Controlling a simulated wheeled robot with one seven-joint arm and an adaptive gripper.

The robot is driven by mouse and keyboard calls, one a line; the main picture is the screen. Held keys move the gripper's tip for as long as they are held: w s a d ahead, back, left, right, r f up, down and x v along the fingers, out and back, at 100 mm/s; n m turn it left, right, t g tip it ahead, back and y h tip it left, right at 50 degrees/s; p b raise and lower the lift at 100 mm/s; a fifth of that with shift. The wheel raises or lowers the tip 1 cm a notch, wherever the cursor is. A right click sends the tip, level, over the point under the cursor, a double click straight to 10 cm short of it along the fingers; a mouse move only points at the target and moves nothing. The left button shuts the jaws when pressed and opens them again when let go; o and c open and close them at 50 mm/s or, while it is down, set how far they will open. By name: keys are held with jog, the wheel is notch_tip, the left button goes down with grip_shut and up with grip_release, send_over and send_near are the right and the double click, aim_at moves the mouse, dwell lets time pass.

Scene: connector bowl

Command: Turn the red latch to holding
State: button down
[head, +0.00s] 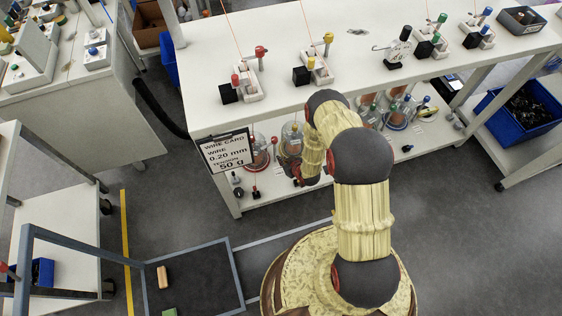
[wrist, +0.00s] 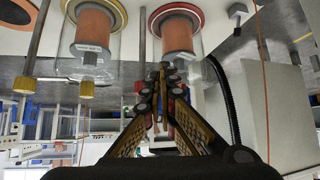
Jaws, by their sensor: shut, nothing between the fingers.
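Several small red parts show, and I cannot tell surely which is the red latch. On the bench top, a fixture carries a red knob (head: 261,51) on a post and a lower red piece (head: 236,79). Under the bench, a small red part (head: 275,140) stands near the red-rimmed spool. My gripper (wrist: 166,72) is shut and empty, its fingertips in front of the red-rimmed copper spool (wrist: 178,33); contact is unclear. A red part (wrist: 171,128) shows partly behind the fingers. In the head view my arm hides much of the gripper.
The wrist view appears upside down. A yellow-rimmed copper spool (wrist: 94,40) stands beside the red one in clear jars. A hanging card (head: 227,152) reads 0.20 mm and 50 g. The bench top (head: 350,75) lies above my gripper. A dark tray (head: 200,283) is at lower left.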

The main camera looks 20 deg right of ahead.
jog(key=w+a+f+b, duration=0.2)
jog(key=w+f+b, duration=0.2)
jog(key=w, duration=0.4)
jog(key=shift+w+f, duration=0.15)
jog(key=shift+w, duration=0.1)
jog(key=shift+a, duration=0.1)
